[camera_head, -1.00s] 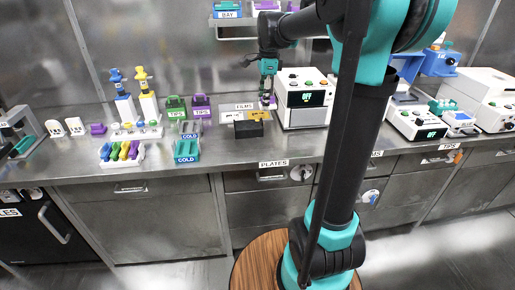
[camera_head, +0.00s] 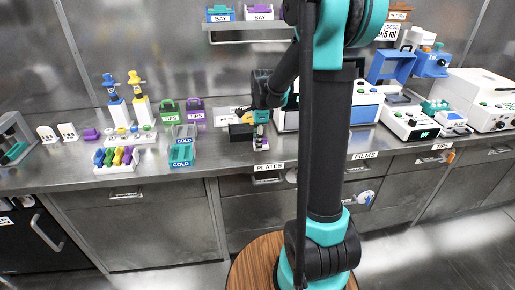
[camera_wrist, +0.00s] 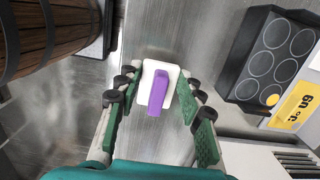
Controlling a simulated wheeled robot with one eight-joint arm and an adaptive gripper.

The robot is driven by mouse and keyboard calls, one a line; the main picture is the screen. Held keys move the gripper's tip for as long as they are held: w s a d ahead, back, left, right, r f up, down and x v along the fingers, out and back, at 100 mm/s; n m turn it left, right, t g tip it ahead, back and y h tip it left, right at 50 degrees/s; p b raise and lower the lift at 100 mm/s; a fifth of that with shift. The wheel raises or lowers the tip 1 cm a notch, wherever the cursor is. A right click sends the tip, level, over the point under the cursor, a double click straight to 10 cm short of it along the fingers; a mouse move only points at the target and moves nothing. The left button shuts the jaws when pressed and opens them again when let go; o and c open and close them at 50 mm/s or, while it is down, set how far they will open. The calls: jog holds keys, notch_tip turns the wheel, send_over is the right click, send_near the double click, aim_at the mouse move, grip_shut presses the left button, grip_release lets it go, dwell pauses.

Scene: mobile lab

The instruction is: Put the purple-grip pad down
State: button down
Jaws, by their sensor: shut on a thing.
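The purple-grip pad (camera_wrist: 158,90), a white plate with a purple grip bar, sits between my fingers in the wrist view. My gripper (camera_wrist: 156,98) is shut on it. In the head view my gripper (camera_head: 261,140) points down over the front part of the steel bench (camera_head: 222,166), above the PLATES label. A little of the pad (camera_head: 261,147) shows below the fingertips. I cannot tell whether its underside touches the bench.
A dark block with round wells (camera_wrist: 276,52) and a yellow 60 °C label (camera_wrist: 297,105) is at the right in the wrist view. Teal COLD trays (camera_head: 181,155) stand left of my gripper. The bench's front edge is close. Bare steel lies around the pad.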

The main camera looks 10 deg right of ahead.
jog(key=shift+f, duration=1.65)
jog(key=c, duration=1)
grip_release()
jog(key=shift+f, duration=0.1)
jog(key=r, duration=0.8)
jog(key=d+r, duration=0.1)
jog(key=r, duration=0.3)
jog(key=shift+s, duration=0.1)
jog(key=s+d+f+n+t, duration=0.1)
jog(key=s+f+n, duration=0.3)
jog(key=s+n, duration=0.2)
jog(key=s+d+f+n+t, duration=0.1)
jog(key=s+d+f+n, duration=0.1)
jog(key=s+f+n, duration=0.2)
jog(key=s+d+f+n+t, duration=0.1)
jog(key=s+f+n, duration=0.3)
jog(key=s+n, duration=0.4)
jog(key=shift+s+d+f+t+h, duration=0.1)
jog(key=shift+s+t+h, duration=0.1)
jog(key=shift+s, duration=0.45)
jog(key=shift+s+d+f+t+h, duration=0.1)
jog(key=shift+s+t, duration=0.1)
jog(key=shift+s, duration=0.4)
jog(key=shift+s+f+t+h, duration=0.1)
jog(key=shift+s+t, duration=0.1)
jog(key=shift+s, duration=0.45)
